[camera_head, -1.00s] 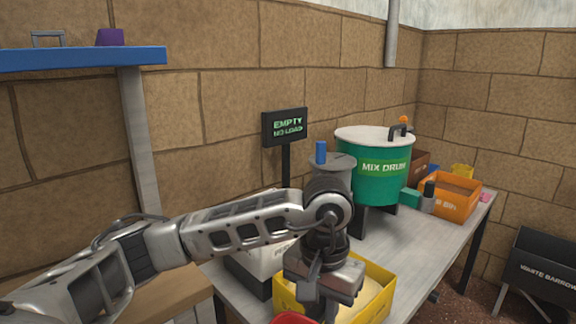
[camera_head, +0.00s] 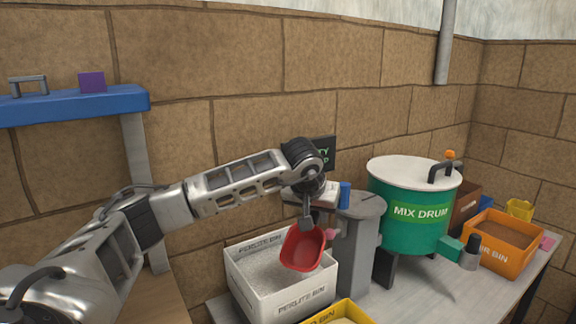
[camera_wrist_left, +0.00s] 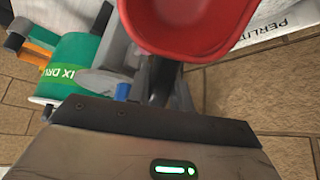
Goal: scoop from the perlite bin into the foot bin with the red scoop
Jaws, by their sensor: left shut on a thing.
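The red scoop (camera_head: 302,248) hangs over the right part of the white perlite bin (camera_head: 283,299), tilted, with its bowl facing the head camera. The bowl looks empty. My left gripper (camera_head: 306,222) is shut on the scoop's handle, just above the bowl; the fingers are partly hidden. In the left wrist view the scoop (camera_wrist_left: 195,25) fills the top middle, and a strip of the perlite bin (camera_wrist_left: 275,22) shows at the top right. Pale grey perlite lies inside the bin. No bin marked foot is readable; a yellow bin (camera_head: 345,308) is cut off at the bottom edge. My right gripper is not in view.
A green mix drum (camera_head: 410,215) with a pale lid stands right of a grey pedestal (camera_head: 357,250) bearing a blue cylinder (camera_head: 345,195). An orange bin (camera_head: 503,243) is farther right. A dark display (camera_head: 321,152) is partly hidden behind my arm. The grey table's front right is clear.

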